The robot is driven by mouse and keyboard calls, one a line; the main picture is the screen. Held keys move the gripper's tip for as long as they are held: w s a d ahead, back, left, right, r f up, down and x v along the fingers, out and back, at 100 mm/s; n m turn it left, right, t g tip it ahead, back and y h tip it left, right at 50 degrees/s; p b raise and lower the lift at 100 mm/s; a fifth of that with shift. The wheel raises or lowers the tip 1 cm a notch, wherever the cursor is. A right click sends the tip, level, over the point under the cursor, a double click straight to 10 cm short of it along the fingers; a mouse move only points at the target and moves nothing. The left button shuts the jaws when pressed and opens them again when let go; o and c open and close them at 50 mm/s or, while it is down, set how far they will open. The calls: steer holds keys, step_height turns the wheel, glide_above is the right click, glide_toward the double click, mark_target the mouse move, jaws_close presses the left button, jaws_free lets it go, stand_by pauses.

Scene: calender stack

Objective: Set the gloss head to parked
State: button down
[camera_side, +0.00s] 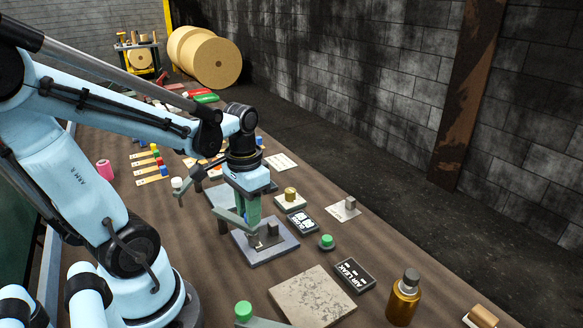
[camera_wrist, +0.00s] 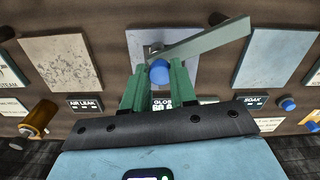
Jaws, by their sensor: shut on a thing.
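In the wrist view the gloss head shows as a flat grey lever bar (camera_wrist: 210,40) with a blue knob (camera_wrist: 159,72), over a pale plate (camera_wrist: 135,45). The bar slants up to the right from the knob. My gripper (camera_wrist: 159,66) has its green fingers on both sides of the knob, shut on it. In the side view my gripper (camera_side: 254,222) points down at the grey plate (camera_side: 265,257), with the bar (camera_side: 232,216) reaching to the upper left of the fingers. The fingers hide the knob there. A label (camera_wrist: 162,103) starting "GLOS" is partly covered by my gripper.
An AIR LEAK label (camera_side: 355,275), a speckled slab (camera_side: 312,297) and an amber bottle (camera_side: 403,298) stand toward the front right. A green button (camera_side: 326,241) and a pad with a brass knob (camera_side: 290,194) are nearby. A SOAK label (camera_wrist: 252,101) lies right in the wrist view.

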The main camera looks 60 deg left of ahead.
steer(key=s+a+m, duration=0.2)
steer(key=s+m, duration=0.8)
steer(key=m, duration=0.3)
steer(key=shift+m, duration=0.3)
steer(key=shift+s, duration=0.15)
steer(key=c, duration=0.9)
jaws_free()
steer(key=shift+r, duration=0.15)
step_height(320, 180, up, 12)
